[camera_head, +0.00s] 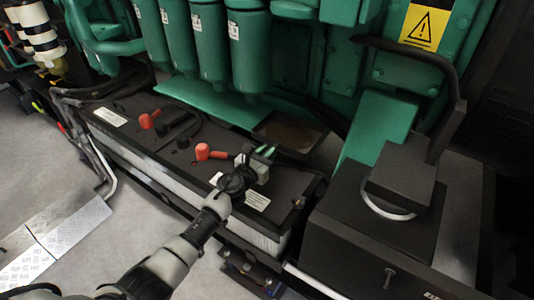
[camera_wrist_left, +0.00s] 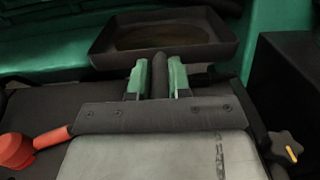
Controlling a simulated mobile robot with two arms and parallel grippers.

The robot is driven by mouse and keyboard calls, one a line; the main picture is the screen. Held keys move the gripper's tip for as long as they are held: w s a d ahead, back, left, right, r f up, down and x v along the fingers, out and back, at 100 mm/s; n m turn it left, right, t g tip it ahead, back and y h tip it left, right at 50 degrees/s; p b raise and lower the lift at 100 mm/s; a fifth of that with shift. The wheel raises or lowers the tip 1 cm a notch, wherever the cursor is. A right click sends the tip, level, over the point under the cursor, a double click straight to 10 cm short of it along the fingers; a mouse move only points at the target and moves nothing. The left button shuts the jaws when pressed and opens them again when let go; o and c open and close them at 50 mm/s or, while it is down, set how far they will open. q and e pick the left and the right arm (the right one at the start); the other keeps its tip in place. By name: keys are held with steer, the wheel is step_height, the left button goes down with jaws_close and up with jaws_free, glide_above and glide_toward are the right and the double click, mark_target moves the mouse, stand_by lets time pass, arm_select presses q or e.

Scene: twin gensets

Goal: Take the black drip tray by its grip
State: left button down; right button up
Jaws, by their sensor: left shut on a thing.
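The black drip tray (camera_head: 290,133) is a shallow square pan with a brownish stain inside. It sits below the green filter cylinders, behind the black battery box. In the left wrist view the tray (camera_wrist_left: 225,50) spans the top middle, and its dark grip (camera_wrist_left: 159,75) points toward me. My left gripper (camera_head: 266,151) reaches over the battery box from the front. Its green fingers (camera_wrist_left: 159,77) are shut on the grip, one on each side. Whether the tray rests on something below cannot be told. My right gripper is not in view.
The black battery box (camera_head: 135,140) has red-capped terminals (camera_head: 203,152) beside my left wrist. Green filter cylinders (camera_head: 250,50) hang behind the tray. A black box (camera_head: 365,235) with a pipe stands to the right. Grey floor (camera_head: 140,220) is open at the left.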

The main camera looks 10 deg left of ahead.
arm_select(q)
steer(key=v, duration=2)
steer(key=shift+r, duration=0.3)
